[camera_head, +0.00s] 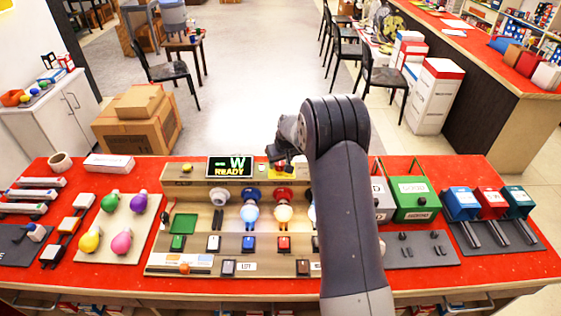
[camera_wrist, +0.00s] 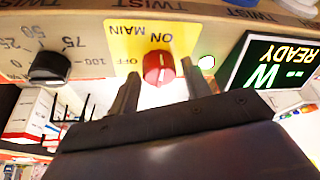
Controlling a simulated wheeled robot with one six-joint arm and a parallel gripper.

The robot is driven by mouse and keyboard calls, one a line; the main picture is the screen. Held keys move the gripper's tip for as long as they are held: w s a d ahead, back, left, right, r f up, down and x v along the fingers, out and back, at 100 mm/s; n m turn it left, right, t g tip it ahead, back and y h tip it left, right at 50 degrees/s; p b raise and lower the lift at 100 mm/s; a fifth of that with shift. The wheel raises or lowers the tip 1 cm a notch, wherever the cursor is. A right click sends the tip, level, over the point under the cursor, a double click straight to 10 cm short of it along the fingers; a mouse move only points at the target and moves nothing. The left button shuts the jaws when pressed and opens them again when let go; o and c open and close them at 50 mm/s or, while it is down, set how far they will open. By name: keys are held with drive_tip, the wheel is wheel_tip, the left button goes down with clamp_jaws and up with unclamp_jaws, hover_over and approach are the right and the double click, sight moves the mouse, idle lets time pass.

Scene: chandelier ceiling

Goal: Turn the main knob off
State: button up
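The main knob (camera_wrist: 158,68) is red and sits on a yellow plate (camera_wrist: 118,42) marked MAIN, ON and OFF, which looks upside down in the wrist view. Its ridge appears to line up with ON. My gripper (camera_wrist: 160,88) is open, with one finger on each side of the knob's near end. I cannot tell whether the fingers touch it. In the head view my gripper (camera_head: 283,156) is over the back of the console, and my arm hides part of the panel.
A display (camera_head: 230,167) reads READY beside the yellow plate. A lit round lamp (camera_wrist: 207,62) is close to the knob. A black dial (camera_wrist: 50,68) with a 0 to 100 scale is on the other side. Bulbs and switches (camera_head: 250,213) fill the console front.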

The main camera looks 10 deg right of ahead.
drive_tip(key=c, duration=0.8)
drive_tip(key=shift+o, duration=0.2)
drive_tip(key=shift+f+n+b, duration=0.1)
drive_tip(key=shift+n+b, duration=0.2)
drive_tip(key=shift+b, duration=0.2)
drive_tip(key=n+b, duration=0.1)
drive_tip(key=n+y+b, duration=0.1)
drive_tip(key=b, duration=0.1)
drive_tip(key=shift+d+f+n+g, duration=0.1)
drive_tip(key=shift+f+n+g, duration=0.05)
drive_tip(key=shift+n+g, duration=0.15)
drive_tip(key=n+y+b, duration=0.1)
drive_tip(key=n+b, duration=0.2)
drive_tip(key=shift+w+d+n+g, duration=0.1)
drive_tip(key=shift+n+g, duration=0.2)
drive_tip(key=shift+g, duration=0.1)
drive_tip(key=n, duration=0.1)
drive_tip(key=n+g+y, duration=0.1)
drive_tip(key=n, duration=0.3)
drive_tip(key=shift+w+r+g+y, duration=0.15)
drive_tip(key=shift+r+g+y, duration=0.15)
drive_tip(key=shift+g, duration=0.1)
drive_tip(key=n+g+p, duration=0.1)
drive_tip(key=n, duration=0.2)
drive_tip(key=shift+w+r+n, duration=0.1)
drive_tip(key=shift+n, duration=0.3)
drive_tip(key=shift+n+g+p, duration=0.6)
drive_tip(key=shift+n+p, duration=0.1)
drive_tip(key=shift+n, duration=0.4)
